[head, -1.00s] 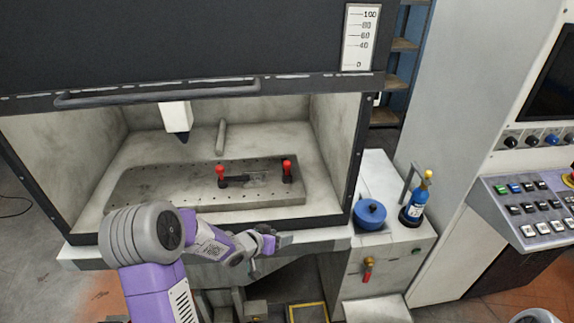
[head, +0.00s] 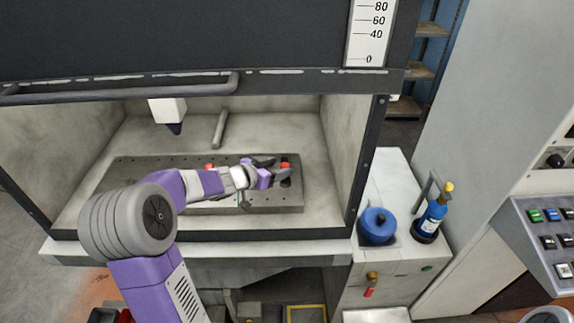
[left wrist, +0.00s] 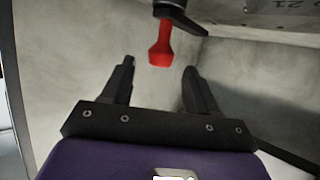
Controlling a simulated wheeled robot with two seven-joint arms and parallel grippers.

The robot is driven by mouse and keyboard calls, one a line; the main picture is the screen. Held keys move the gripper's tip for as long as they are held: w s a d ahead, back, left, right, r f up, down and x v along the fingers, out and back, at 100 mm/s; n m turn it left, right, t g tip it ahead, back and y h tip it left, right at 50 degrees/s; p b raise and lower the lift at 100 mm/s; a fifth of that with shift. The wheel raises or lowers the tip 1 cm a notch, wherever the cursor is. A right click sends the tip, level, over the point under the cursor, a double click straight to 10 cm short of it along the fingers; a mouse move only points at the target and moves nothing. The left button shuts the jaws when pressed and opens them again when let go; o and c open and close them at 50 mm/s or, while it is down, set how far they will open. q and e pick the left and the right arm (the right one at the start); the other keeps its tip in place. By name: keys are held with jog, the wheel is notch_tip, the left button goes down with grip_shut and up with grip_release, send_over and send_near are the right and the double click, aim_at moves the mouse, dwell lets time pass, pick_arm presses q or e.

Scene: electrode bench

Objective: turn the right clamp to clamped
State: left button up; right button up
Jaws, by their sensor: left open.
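The right clamp (head: 286,165) shows as a red handle end above a dark base at the right end of the perforated plate (head: 290,203) in the cabinet. My left gripper (head: 279,168) is open and empty, reaching in from the left close to this clamp. In the left wrist view a red handle (left wrist: 160,48) on a dark arm hangs at the top centre, in line with the gap between my open fingers (left wrist: 159,68); I cannot tell if they touch. The left clamp's red tip (head: 209,166) is mostly hidden behind my left arm. My right gripper is out of view.
A raised sash with a handle bar (head: 120,88) spans the cabinet front above my arm. A pointed tool head (head: 169,113) hangs left of centre. A grey rod (head: 219,130) lies behind the plate. A blue pot (head: 377,226) and blue bottle (head: 432,216) stand outside, right.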

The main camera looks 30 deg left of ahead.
aim_at(283, 166)
pick_arm(q)
jog(key=x, duration=0.4)
jog(key=shift+b, duration=0.4)
grip_shut()
